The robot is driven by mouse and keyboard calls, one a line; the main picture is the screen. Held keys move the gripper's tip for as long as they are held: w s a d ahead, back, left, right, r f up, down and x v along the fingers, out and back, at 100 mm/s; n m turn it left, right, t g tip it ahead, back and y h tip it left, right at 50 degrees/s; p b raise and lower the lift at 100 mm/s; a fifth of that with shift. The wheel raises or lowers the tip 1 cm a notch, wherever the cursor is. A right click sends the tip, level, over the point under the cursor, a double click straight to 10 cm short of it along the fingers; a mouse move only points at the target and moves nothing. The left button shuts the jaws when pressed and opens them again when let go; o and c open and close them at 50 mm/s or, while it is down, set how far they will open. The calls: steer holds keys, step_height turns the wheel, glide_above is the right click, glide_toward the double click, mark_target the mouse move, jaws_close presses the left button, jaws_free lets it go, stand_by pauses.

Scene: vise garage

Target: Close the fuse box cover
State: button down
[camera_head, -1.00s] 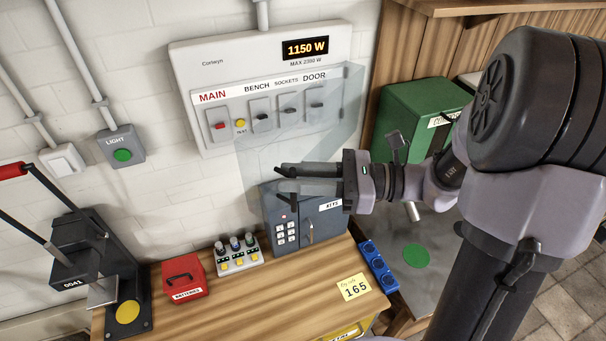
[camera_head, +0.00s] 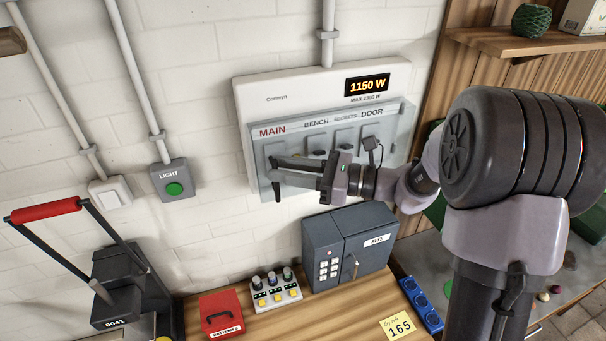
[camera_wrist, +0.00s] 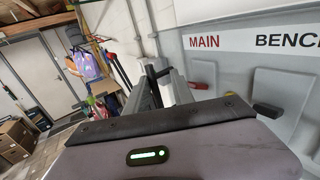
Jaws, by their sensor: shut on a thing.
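The fuse box (camera_head: 305,85) is a white wall panel with a lit "1150 W" display and a row of switches. Its clear cover (camera_head: 258,150) now lies in front of the switches, close to the panel; I cannot tell whether it is fully flush. My gripper (camera_head: 282,170) is at the cover's lower left and shut on its dark handle (camera_head: 277,190). In the wrist view the dark handle (camera_wrist: 158,73) shows between the fingers (camera_wrist: 163,92), with the MAIN label to their right. My gripper and wrist hide part of the cover and switches.
Below stand a grey key safe (camera_head: 325,245), a small button panel (camera_head: 276,292) and a red batteries box (camera_head: 221,313) on the wooden bench (camera_head: 300,318).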

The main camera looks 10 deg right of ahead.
steer(key=shift+a+r, duration=0.15)
steer(key=shift+a, duration=0.15)
steer(key=c, duration=1.5)
jaws_free()
steer(key=shift+s, duration=0.1)
steer(key=shift+r, duration=0.2)
steer(key=shift+r, duration=0.15)
steer(key=shift+d, duration=0.15)
steer(key=f+b+v, duration=0.1)
steer(key=b+v, duration=0.2)
steer(key=v, duration=1.4)
steer(key=shift+d, duration=0.25)
